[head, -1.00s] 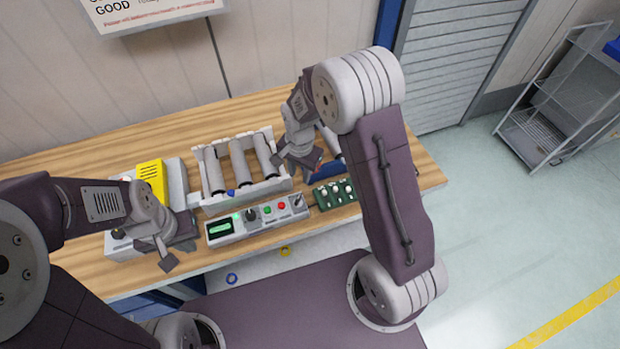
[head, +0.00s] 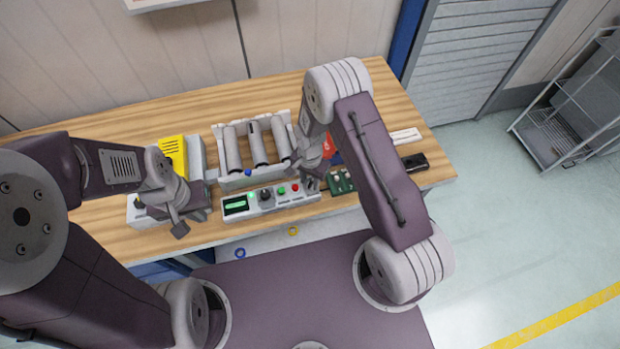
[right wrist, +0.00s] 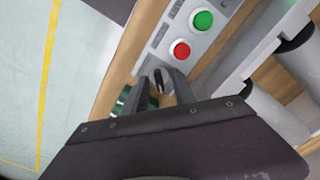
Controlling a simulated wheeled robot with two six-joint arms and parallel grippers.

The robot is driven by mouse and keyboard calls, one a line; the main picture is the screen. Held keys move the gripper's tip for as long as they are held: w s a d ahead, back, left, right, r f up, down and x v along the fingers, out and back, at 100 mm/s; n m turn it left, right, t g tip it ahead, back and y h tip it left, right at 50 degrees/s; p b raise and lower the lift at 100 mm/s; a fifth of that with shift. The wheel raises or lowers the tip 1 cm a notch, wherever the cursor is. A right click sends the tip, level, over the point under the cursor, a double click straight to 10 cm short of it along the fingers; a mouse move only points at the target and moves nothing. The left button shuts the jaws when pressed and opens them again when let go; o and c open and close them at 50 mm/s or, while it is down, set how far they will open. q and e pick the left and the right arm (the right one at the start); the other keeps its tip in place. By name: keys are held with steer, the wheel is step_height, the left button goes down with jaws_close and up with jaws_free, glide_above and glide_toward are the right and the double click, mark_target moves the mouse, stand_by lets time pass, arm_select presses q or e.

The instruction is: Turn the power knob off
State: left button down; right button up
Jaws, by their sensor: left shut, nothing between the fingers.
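The grey control panel (head: 270,200) lies near the front edge of the wooden table, with a lit green display, a black dial, a green button and a red button. My right gripper (head: 313,184) is over its right end and hides the power knob in the head view. In the right wrist view, the two fingers (right wrist: 162,92) are apart, just beyond the red button (right wrist: 180,50). A small dark upright piece (right wrist: 157,80), perhaps the power knob, shows between them; contact cannot be told. My left gripper (head: 180,226) is shut and empty, left of the panel.
A white tray (head: 250,179) with grey cylinders stands behind the panel. A yellow device (head: 173,152) is behind my left gripper. A green block (head: 341,181) sits right of the panel. A black object (head: 414,161) lies at the table's right. A wire rack (head: 560,120) stands far right.

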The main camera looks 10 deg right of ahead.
steer(key=shift+d, duration=0.1)
steer(key=shift+d, duration=0.15)
jaws_close()
steer(key=shift+f+n, duration=0.1)
steer(key=shift+n, duration=0.2)
steer(key=n+b, duration=0.1)
steer(key=n, duration=0.1)
steer(key=shift+n, duration=0.4)
steer(key=n+b, duration=0.2)
steer(key=n, duration=0.3)
steer(key=shift+n, duration=0.3)
steer(key=n, duration=0.4)
steer(key=shift+b, duration=0.35)
steer(key=shift+n+b, duration=0.35)
steer(key=shift+n, duration=2.05)
